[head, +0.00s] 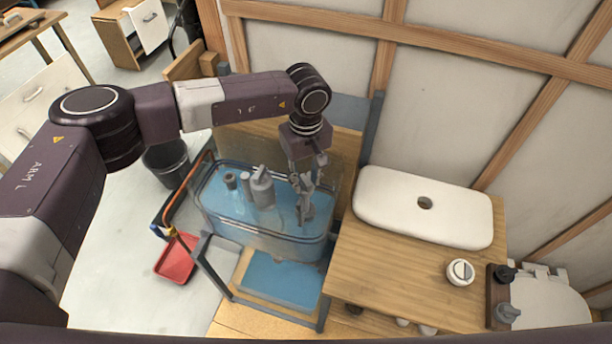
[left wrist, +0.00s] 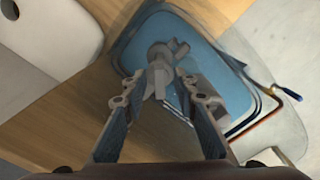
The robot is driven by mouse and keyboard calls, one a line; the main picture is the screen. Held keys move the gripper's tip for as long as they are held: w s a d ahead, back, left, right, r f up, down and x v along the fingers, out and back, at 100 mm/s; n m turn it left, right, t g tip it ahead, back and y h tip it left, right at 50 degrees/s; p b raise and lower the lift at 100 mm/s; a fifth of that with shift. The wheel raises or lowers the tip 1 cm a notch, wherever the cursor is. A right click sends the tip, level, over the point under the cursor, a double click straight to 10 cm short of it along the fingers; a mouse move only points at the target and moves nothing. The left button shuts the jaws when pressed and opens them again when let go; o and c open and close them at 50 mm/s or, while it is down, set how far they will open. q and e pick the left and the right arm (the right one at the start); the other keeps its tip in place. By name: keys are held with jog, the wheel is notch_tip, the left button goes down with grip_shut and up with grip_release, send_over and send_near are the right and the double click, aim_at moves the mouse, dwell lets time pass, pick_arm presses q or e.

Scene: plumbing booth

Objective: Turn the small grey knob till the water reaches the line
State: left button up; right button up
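A clear tank (head: 225,222) with blue water stands on a dark frame at the middle. A small grey knob (head: 306,212) shows at its right end, below my left gripper (head: 305,185). In the left wrist view the knob (left wrist: 158,58) lies just ahead of and between the fingertips of my left gripper (left wrist: 160,82). The fingers are apart; I cannot tell whether they touch the knob. Larger grey fittings (head: 262,188) stand in the middle of the tank. I cannot make out a level line on the tank. My right gripper is not in view.
A wooden counter (head: 400,275) with a white basin (head: 375,200) is right of the tank. A white round dial (head: 460,272) and another grey knob (head: 507,313) are further right. A red tray (head: 177,260) and dark bucket (head: 167,163) are on the left floor.

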pick_arm(q)
jog(key=shift+c, duration=0.7)
grip_shut()
jog(key=shift+f, duration=0.1)
jog(key=shift+f+n+b, duration=0.15)
jog(key=shift+n+b, duration=0.15)
jog(key=shift+b, duration=0.35)
jog(key=n+b, duration=0.5)
jog(key=b, duration=0.2)
jog(key=shift+f, duration=0.15)
jog(key=shift+r+n+b, duration=0.2)
jog(key=shift+n+b, duration=1.4)
jog(key=shift+b, duration=0.1)
